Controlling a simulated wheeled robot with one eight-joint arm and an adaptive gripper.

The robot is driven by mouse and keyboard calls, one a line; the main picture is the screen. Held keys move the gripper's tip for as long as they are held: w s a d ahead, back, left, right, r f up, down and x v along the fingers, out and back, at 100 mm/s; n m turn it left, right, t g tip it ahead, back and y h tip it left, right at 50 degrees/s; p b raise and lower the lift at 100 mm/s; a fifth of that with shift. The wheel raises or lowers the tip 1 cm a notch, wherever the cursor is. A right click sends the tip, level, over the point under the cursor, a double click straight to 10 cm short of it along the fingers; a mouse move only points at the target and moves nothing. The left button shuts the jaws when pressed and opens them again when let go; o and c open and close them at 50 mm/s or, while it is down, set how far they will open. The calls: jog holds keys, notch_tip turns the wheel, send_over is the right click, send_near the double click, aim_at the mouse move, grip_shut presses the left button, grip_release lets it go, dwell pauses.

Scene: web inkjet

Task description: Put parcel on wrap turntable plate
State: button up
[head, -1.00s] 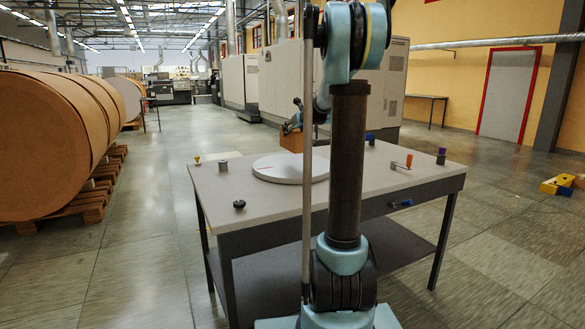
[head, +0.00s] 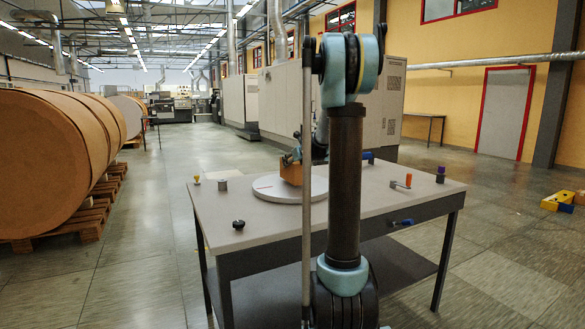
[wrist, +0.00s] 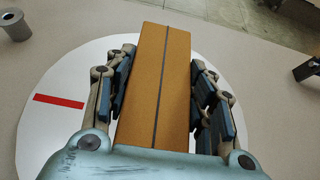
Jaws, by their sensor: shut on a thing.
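The parcel, a brown box (head: 291,174) with a dark line along its top, is over the round white turntable plate (head: 268,190) on the table. In the wrist view the parcel (wrist: 155,75) sits between the two fingers of my gripper (wrist: 158,95), which is shut on it from both sides. The plate (wrist: 50,135) shows around and below the parcel, with a red stripe (wrist: 58,101) to the left. The parcel's underside is hidden, so I cannot tell whether it touches the plate.
The front left of the tabletop is mostly bare.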

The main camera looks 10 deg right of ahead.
jog(key=shift+f, duration=0.65)
jog(key=o, duration=1.5)
jog(key=shift+f, duration=0.1)
